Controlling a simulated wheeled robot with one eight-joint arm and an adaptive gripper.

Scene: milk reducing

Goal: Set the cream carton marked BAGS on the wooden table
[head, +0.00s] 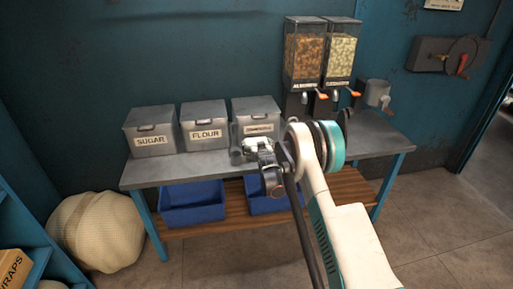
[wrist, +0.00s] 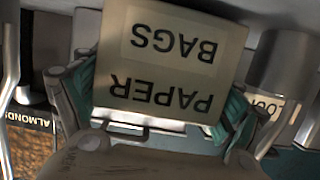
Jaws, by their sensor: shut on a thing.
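The cream carton (wrist: 165,65) marked PAPER BAGS fills the middle of the wrist view, its lettering upside down there. My gripper (wrist: 158,108) is shut on it, with a teal-and-grey finger on each side. In the head view my gripper (head: 265,165) hangs at the front of the metal-topped bench (head: 180,172); I cannot make out the carton there. The bench has a grey top and a brown wooden lower shelf (head: 235,229). No separate wooden table can be made out.
Bins marked SUGAR (head: 151,140) and FLOUR (head: 206,134) and a third bin (head: 257,112) stand on the bench, with dispensers (head: 320,60) at the back right. Blue crates (head: 192,212) sit on the lower shelf. A pale sack (head: 100,232) lies left; floor at right is clear.

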